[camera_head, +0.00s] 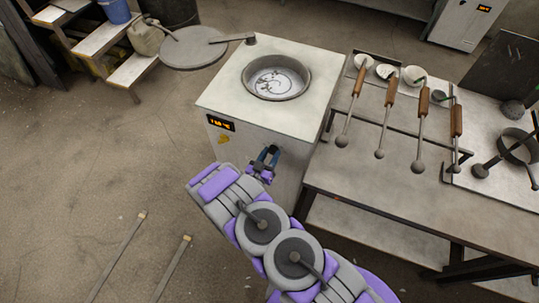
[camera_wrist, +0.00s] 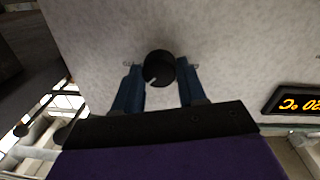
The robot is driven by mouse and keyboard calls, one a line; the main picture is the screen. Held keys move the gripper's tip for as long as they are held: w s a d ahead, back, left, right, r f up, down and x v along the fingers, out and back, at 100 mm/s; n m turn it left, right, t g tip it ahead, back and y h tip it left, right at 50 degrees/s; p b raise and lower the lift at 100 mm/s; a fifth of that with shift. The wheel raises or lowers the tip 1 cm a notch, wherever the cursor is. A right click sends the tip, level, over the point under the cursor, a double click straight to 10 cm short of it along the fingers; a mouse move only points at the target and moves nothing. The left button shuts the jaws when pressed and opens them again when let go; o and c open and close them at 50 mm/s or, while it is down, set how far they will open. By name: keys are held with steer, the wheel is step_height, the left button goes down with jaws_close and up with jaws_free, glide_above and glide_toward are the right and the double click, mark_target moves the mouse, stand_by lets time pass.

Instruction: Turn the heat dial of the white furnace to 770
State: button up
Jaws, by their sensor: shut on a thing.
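The white furnace (camera_head: 222,102) stands at the centre of the head view, with a small orange display (camera_head: 221,123) on its front, too small to read there. My gripper (camera_head: 267,155) is at the furnace's front face, right of and below the display. In the wrist view, the black round heat dial (camera_wrist: 160,70) with a pale pointer mark sits between the two blue fingers of my gripper (camera_wrist: 160,72), which is shut on it. The display (camera_wrist: 302,100) shows upside down at the right edge, cut off, so its full number cannot be read. The dial is hidden in the head view.
The furnace's round lid (camera_head: 193,48) is swung aside to the left, leaving the crucible opening (camera_head: 276,77) uncovered. A metal table (camera_head: 400,205) with several wooden-handled ladles (camera_head: 421,125) stands close on the right. Two rods (camera_head: 118,255) lie on the floor at the lower left.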

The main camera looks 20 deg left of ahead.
steer(key=shift+r+m, duration=0.1)
steer(key=shift+m, duration=0.2)
steer(key=shift+r+m+p, duration=0.1)
steer(key=shift+m+p, duration=0.8)
steer(key=shift+p, duration=0.25)
steer(key=m+p, duration=0.6)
steer(key=p, duration=0.1)
steer(key=shift+g, duration=0.3)
steer(key=o, duration=1.1)
steer(key=shift+m, duration=0.3)
steer(key=shift+c, duration=0.2)
steer(key=s+a+p, duration=0.2)
steer(key=s+p, duration=0.1)
steer(key=s, duration=1.4)
steer(key=shift+s+r, duration=0.15)
steer(key=shift+r, duration=0.05)
